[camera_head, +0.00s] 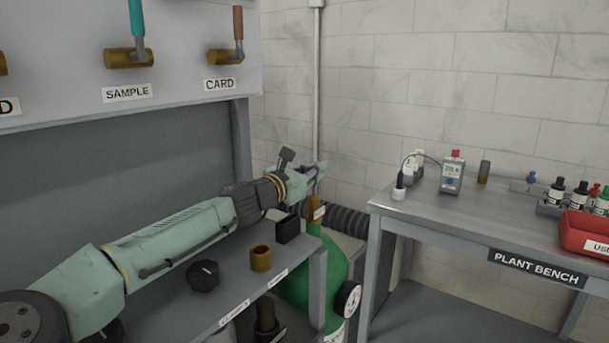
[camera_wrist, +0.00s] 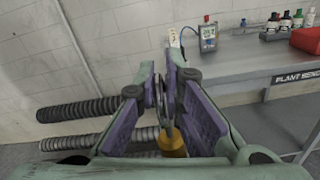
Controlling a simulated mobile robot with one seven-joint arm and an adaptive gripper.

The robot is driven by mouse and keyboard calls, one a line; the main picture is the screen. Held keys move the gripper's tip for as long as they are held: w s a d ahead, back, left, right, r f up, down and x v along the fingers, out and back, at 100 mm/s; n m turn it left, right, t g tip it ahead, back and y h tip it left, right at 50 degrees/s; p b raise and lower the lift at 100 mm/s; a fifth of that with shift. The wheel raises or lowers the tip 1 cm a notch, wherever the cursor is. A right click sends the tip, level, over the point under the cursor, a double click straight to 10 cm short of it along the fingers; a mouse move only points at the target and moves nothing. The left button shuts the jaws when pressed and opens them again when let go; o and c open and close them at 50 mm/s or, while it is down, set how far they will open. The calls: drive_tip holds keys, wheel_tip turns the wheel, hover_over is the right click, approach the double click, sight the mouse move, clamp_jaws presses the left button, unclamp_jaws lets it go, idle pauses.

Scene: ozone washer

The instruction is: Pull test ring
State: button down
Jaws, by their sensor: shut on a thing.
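My gripper (camera_head: 318,172) is at the end of my outstretched arm, above a brass fitting (camera_head: 316,208) on top of a green cylinder (camera_head: 322,275). In the wrist view my gripper (camera_wrist: 174,72) has its purple-lined fingers close together around a thin metal ring (camera_wrist: 161,95), which looks to be the test ring. The ring stands edge-on between the fingers. Below it the brass fitting (camera_wrist: 173,142) shows between the fingers. Whether the ring still touches the fitting cannot be told. In the head view the ring is too small to make out.
The plant bench (camera_head: 420,212) at right carries a meter (camera_head: 452,175), several bottles and a red bin (camera_head: 585,235). Ribbed hoses (camera_head: 345,220) run behind the cylinder. A shelf below my arm holds a black knob (camera_head: 203,276) and a brass cup (camera_head: 261,258).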

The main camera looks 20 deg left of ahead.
drive_tip(key=shift+a+r, duration=0.3)
drive_tip(key=shift+a, duration=0.1)
drive_tip(key=c, duration=1.8)
unclamp_jaws()
drive_tip(key=shift+f, duration=0.1)
drive_tip(key=shift+o, duration=0.2)
drive_tip(key=shift+d, duration=0.1)
drive_tip(key=shift+s, duration=0.15)
drive_tip(key=v, duration=1.1)
drive_tip(key=shift+s, duration=0.4)
